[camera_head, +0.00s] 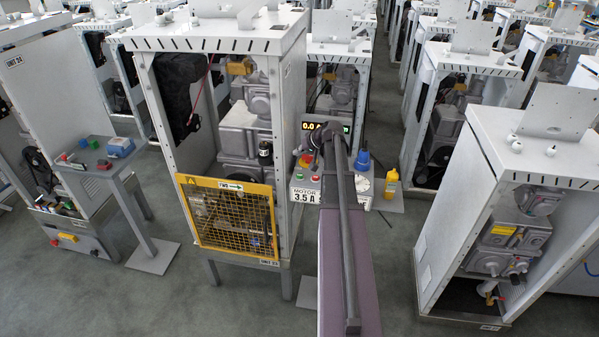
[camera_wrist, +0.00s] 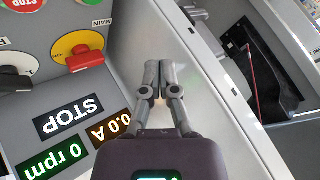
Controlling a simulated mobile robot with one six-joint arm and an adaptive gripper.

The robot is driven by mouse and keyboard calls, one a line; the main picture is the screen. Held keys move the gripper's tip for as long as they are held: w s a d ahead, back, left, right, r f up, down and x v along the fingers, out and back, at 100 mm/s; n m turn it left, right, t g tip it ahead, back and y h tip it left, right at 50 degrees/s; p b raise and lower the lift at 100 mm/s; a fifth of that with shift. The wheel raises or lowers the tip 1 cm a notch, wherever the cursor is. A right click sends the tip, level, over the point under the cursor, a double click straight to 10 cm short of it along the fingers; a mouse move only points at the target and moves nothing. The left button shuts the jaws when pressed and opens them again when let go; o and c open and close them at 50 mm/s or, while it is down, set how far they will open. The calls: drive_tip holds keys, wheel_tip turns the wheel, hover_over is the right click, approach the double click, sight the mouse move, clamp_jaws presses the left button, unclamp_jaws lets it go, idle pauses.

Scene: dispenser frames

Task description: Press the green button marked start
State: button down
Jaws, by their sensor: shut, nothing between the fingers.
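A grey control panel stands beside the caged unit in the head view. The start marking cannot be read.
Displays read STOP, 0.0 A and 0 rpm. The cabinet frame (camera_head: 292,110) stands close left of the panel; a yellow bottle (camera_head: 391,184) stands right.

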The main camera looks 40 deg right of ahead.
sight(300, 176)
drive_tip(key=shift+s+d+r, duration=0.1)
drive_tip(key=shift+d+r, duration=0.1)
drive_tip(key=shift+d, duration=0.35)
drive_tip(key=shift+f, duration=0.2)
wheel_tip(300, 176, down, 8)
drive_tip(key=b, duration=0.8)
drive_tip(key=shift+f+b, duration=0.2)
drive_tip(key=shift+b, duration=0.2)
drive_tip(key=shift+f+b, duration=0.9)
idle(2.1)
drive_tip(key=shift+r, duration=0.2)
drive_tip(key=shift+r+p, duration=0.7)
drive_tip(key=shift+p, duration=0.25)
drive_tip(key=shift+r+p, duration=2.5)
drive_tip(key=shift+r, duration=0.05)
